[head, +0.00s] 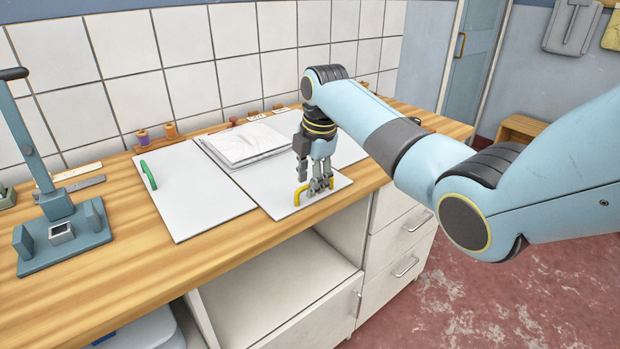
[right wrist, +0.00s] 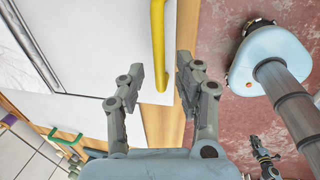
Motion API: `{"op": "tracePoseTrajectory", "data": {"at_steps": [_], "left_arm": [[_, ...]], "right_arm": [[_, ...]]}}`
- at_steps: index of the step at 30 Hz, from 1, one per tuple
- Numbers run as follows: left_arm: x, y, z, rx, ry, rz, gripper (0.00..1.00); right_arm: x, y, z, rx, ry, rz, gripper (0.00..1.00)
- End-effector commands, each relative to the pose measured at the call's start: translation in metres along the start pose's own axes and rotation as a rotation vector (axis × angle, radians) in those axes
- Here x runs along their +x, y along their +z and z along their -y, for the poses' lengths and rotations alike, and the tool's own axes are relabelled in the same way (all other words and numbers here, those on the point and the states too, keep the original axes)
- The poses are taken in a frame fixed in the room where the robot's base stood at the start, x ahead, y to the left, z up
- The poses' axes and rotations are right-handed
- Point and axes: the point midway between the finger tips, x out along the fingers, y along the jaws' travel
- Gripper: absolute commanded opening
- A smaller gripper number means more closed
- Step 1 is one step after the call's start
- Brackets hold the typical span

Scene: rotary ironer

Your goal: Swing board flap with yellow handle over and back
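The white board flap (head: 258,188) lies flat on the wooden worktop, and its yellow handle (head: 299,196) stands near its front edge. My right gripper (head: 321,188) points down at the handle. In the right wrist view my right gripper (right wrist: 162,80) is open, and the yellow handle (right wrist: 158,40) shows between and beyond its fingertips. I cannot tell whether the fingers touch it. A second white panel (head: 195,200) with a green handle (head: 148,175) lies to the left. My left gripper is out of the head view; a small dark gripper (right wrist: 265,160) low in the right wrist view appears to be it.
A stack of papers (head: 245,142) lies behind the flap. Thread spools (head: 170,130) and stamps stand along the wall. A blue-grey press (head: 60,230) stands at the left. White drawers (head: 405,230) and an open shelf lie below the worktop's front edge.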

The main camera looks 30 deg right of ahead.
Motion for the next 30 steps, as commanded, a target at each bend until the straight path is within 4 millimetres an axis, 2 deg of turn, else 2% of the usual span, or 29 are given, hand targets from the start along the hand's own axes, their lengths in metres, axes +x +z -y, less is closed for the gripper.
{"op": "tracePoseTrajectory", "data": {"at_steps": [4, 5, 12, 25, 30], "left_arm": [[-0.0001, -0.0003, -0.0003, 0.000, 0.000, 0.000, 0.00], [-0.0001, -0.0003, -0.0003, 0.000, 0.000, 0.000, 0.00], [-0.0001, -0.0004, -0.0003, 0.000, 0.000, -0.001, 0.00], [-0.0003, -0.0006, -0.0003, 0.000, 0.000, -0.001, 0.00], [-0.0046, -0.0011, 0.0000, -0.001, 0.000, -0.002, 0.00]], "right_arm": [[-0.0003, -0.0001, -0.0002, 0.000, 0.000, 0.000, 0.34], [-0.0004, -0.0001, -0.0002, 0.000, 0.000, 0.000, 0.32], [-0.0005, -0.0002, -0.0002, 0.000, 0.000, 0.000, 0.00], [-0.0008, -0.0001, -0.0002, 0.000, 0.000, 0.000, 0.00], [-0.0066, -0.0002, -0.0030, 0.000, 0.001, 0.000, 0.00]]}}
